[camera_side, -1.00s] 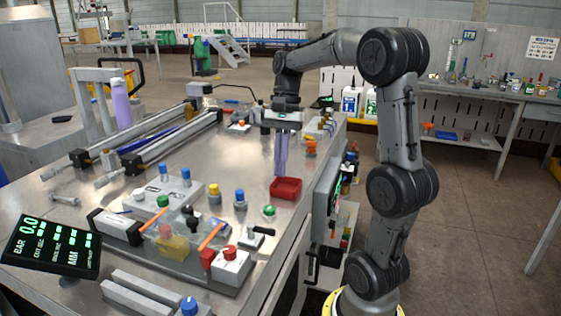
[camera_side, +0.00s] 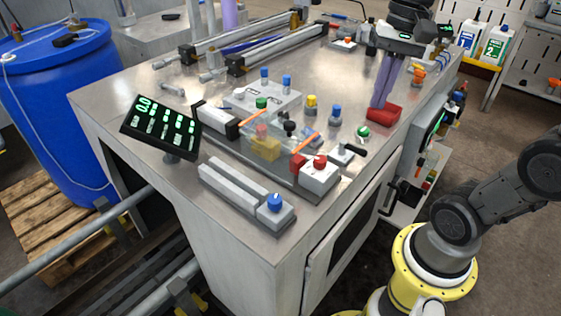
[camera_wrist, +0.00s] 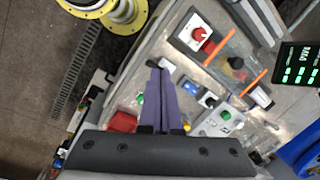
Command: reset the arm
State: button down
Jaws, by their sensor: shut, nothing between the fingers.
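My gripper (camera_side: 377,103) hangs above the right side of the steel table, with its long purple fingers pointing down. The fingers are shut together with nothing between them. In the side view the tips overlap the left part of a small red tray (camera_side: 389,115); I cannot tell the height between them. In the wrist view my gripper (camera_wrist: 158,67) reaches out over the table, the fingers side by side, and the red tray (camera_wrist: 122,122) lies to their left. The upper arm is cut off by the side view's top and right edges.
The steel table (camera_side: 235,215) carries a black display (camera_side: 160,127), a control block with a red knob (camera_side: 319,162), several coloured buttons and long rails at the back. A blue barrel (camera_side: 62,110) stands at left. Bare table lies at the front left.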

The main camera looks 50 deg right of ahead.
jog(key=s+a+f+n+t+h, duration=0.1)
jog(key=s+a+f+n+t, duration=0.3)
jog(key=n, duration=0.7)
notch_tip(320, 180, down, 2)
jog(key=shift+s+f+n+t+h, duration=0.1)
jog(key=shift+s+n+t+h, duration=0.25)
jog(key=shift+s, duration=0.2)
